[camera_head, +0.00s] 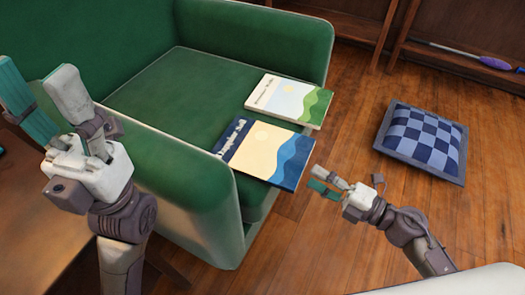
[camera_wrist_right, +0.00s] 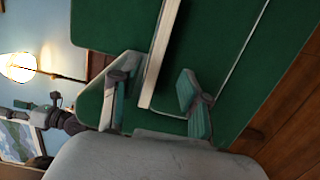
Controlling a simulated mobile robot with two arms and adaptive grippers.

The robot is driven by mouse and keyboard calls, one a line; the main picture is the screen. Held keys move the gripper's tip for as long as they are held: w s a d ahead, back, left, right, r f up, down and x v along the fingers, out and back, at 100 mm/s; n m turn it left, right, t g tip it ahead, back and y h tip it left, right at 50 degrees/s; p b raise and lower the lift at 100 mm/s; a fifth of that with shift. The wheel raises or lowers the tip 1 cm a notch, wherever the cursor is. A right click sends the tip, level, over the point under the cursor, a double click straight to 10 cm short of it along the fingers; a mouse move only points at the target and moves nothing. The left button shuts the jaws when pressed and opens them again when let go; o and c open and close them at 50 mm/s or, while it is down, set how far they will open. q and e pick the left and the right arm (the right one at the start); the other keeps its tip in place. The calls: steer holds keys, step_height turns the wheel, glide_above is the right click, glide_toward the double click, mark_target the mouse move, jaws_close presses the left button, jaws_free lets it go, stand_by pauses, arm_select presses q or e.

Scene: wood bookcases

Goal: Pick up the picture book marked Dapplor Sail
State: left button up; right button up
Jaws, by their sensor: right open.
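The picture book marked Dapplor Sail (camera_head: 268,155) lies flat on the green seat. It has a navy title strip and a cream, blue and navy cover, and its near right end juts past the seat's front edge. My right gripper (camera_head: 322,187) is open just right of that end. In the right wrist view a book shows edge-on (camera_wrist_right: 163,50), its near end lined up between the two open fingers (camera_wrist_right: 157,108); whether the fingertips overlap it is unclear. My left gripper (camera_head: 45,100) is open and empty, raised at the left by the sofa arm.
A second book (camera_head: 288,98) with a white and green cover lies just behind on the green sofa (camera_head: 165,85). A blue checkered cushion (camera_head: 420,140) in a grey frame is on the wood floor at right. Wooden shelving (camera_head: 440,55) stands behind. A wooden table (camera_head: 50,215) is at lower left.

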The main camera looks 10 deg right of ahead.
mark_target(298, 164)
steer(key=shift+r+b+x, duration=0.15)
steer(key=shift+b+x, duration=0.25)
steer(key=shift+x, duration=1.15)
steer(key=shift+r+b+x, duration=0.15)
steer(key=shift+b+x, duration=0.25)
steer(key=shift+x, duration=1.1)
steer(key=shift+w+d, duration=0.1)
jaws_close()
